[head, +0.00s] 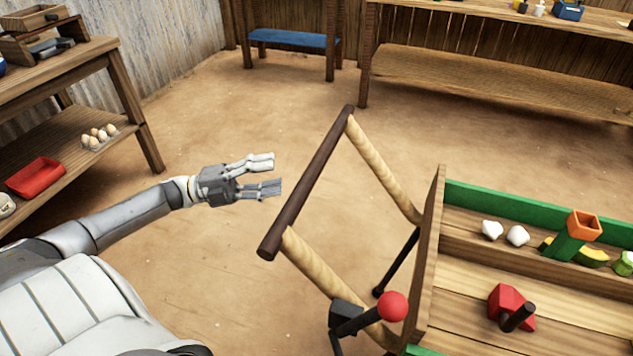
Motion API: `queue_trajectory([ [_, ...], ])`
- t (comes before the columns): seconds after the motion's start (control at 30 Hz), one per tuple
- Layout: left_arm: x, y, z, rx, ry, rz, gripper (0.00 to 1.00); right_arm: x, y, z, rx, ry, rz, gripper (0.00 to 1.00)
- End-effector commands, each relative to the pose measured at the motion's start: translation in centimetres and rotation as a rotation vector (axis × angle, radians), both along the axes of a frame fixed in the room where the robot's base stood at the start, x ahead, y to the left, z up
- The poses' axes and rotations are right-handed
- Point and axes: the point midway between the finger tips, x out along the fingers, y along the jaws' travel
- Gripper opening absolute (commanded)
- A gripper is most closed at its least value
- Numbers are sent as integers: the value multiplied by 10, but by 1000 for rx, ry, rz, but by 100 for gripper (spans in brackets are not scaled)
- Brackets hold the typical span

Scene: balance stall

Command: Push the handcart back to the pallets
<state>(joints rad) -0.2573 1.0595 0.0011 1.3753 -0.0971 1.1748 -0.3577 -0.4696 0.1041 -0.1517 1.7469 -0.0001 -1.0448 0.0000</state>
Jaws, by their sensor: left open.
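The handcart is at the right of the head view, with a wooden bed (470,310) and green side boards. Its dark push bar (310,180) slants from lower left to upper right on two pale wooden handles. A black lever with a red ball knob (392,306) stands by the near handle. My left gripper (268,174) is open and empty, just left of the push bar, its fingers pointing at the bar with a small gap that I cannot judge exactly. My right gripper is not in view. No pallets can be made out.
A wooden shelf table (95,50) at the left holds eggs (99,136) and a red tray (36,178). A long wooden bench (500,82) and a blue-topped stand (293,38) line the back. The cart carries several small items. The dirt floor between is clear.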

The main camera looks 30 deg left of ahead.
Motion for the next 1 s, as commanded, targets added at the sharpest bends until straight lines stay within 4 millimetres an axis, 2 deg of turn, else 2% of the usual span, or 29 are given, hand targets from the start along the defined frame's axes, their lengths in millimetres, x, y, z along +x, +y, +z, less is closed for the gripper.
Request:
queue_trajectory([
  [0.17,1,-15,11,16,-35,-50,49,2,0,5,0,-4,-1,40],
  [0.6,46,-75,25,14,-34,-45,49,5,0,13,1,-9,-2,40],
  [0.8,57,-89,28,12,-30,-44,49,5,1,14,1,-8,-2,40],
  [1.0,59,-92,28,14,-29,-44,49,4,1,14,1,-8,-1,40],
])
